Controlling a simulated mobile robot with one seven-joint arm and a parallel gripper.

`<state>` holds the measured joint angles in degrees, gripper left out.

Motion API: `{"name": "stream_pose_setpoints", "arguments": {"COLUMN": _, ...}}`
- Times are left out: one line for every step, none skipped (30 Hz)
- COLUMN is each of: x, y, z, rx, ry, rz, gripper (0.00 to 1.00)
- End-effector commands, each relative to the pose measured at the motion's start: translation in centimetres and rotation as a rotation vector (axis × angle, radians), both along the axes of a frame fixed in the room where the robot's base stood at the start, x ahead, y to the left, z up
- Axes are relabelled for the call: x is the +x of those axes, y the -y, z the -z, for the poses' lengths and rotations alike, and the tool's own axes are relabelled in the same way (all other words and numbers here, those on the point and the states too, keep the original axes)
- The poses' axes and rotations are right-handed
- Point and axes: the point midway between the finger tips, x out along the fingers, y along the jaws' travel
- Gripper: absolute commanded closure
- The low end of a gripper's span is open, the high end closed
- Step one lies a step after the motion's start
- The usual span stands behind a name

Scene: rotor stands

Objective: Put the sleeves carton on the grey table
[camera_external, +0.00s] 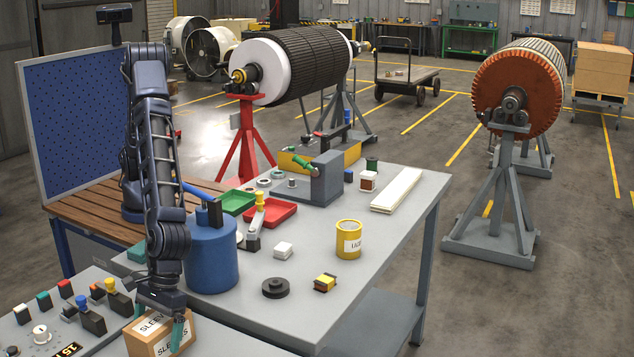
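The sleeves carton (148,346) is a brown box with white labels reading "SLEEVES", at the bottom left and partly cut off by the frame's lower edge. My gripper (160,318) points down onto it, with teal fingers on opposite sides of the carton. It appears shut on the carton. Whether the carton's underside touches anything is out of view. The grey table (322,290) stands in the middle, just to the right of the carton, with several things on its top.
A large blue canister (212,262) stands close to my arm. A control panel (48,318) lies left. The table's front right has bare room.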

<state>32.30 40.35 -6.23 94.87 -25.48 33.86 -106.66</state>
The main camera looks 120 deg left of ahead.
Motion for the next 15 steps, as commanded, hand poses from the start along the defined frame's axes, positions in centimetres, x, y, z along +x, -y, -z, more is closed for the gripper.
{"name": "stream_pose_setpoints", "arguments": {"x": 0.0, "y": 0.0, "z": 0.0, "rx": 0.0, "ry": 0.0, "rz": 0.0, "gripper": 0.06}}
{"name": "stream_pose_setpoints", "arguments": {"x": 0.0, "y": 0.0, "z": 0.0, "rx": 0.0, "ry": 0.0, "rz": 0.0, "gripper": 0.06}}
{"name": "stream_pose_setpoints", "arguments": {"x": 0.0, "y": 0.0, "z": 0.0, "rx": 0.0, "ry": 0.0, "rz": 0.0, "gripper": 0.06}}
{"name": "stream_pose_setpoints", "arguments": {"x": 0.0, "y": 0.0, "z": 0.0, "rx": 0.0, "ry": 0.0, "rz": 0.0, "gripper": 0.06}}
{"name": "stream_pose_setpoints", "arguments": {"x": 0.0, "y": 0.0, "z": -0.1, "rx": 0.0, "ry": 0.0, "rz": 0.0, "gripper": 0.06}}
{"name": "stream_pose_setpoints", "arguments": {"x": 0.0, "y": 0.0, "z": -0.2, "rx": 0.0, "ry": 0.0, "rz": 0.0, "gripper": 0.06}}
{"name": "stream_pose_setpoints", "arguments": {"x": 0.0, "y": 0.0, "z": -0.4, "rx": -0.001, "ry": 0.001, "rz": 0.0, "gripper": 0.06}}
{"name": "stream_pose_setpoints", "arguments": {"x": 0.0, "y": -0.1, "z": -0.6, "rx": 0.0, "ry": 0.001, "rz": 0.0, "gripper": 0.06}}
{"name": "stream_pose_setpoints", "arguments": {"x": 0.0, "y": -0.3, "z": -1.0, "rx": 0.0, "ry": 0.001, "rz": 0.0, "gripper": 0.06}}
{"name": "stream_pose_setpoints", "arguments": {"x": 0.0, "y": -0.4, "z": -1.3, "rx": 0.0, "ry": 0.001, "rz": 0.0, "gripper": 0.06}}
{"name": "stream_pose_setpoints", "arguments": {"x": 0.1, "y": -0.6, "z": -1.7, "rx": 0.0, "ry": 0.001, "rz": 0.0, "gripper": 0.06}}
{"name": "stream_pose_setpoints", "arguments": {"x": 0.1, "y": -0.8, "z": -2.4, "rx": -0.001, "ry": 0.003, "rz": -0.001, "gripper": 0.06}}
{"name": "stream_pose_setpoints", "arguments": {"x": 0.1, "y": -1.0, "z": -2.9, "rx": -0.001, "ry": 0.003, "rz": -0.001, "gripper": 0.06}}
{"name": "stream_pose_setpoints", "arguments": {"x": 0.1, "y": -1.2, "z": -3.4, "rx": -0.001, "ry": 0.003, "rz": -0.001, "gripper": 0.06}}
{"name": "stream_pose_setpoints", "arguments": {"x": 0.1, "y": -1.5, "z": -4.1, "rx": -0.001, "ry": 0.003, "rz": -0.001, "gripper": 0.06}}
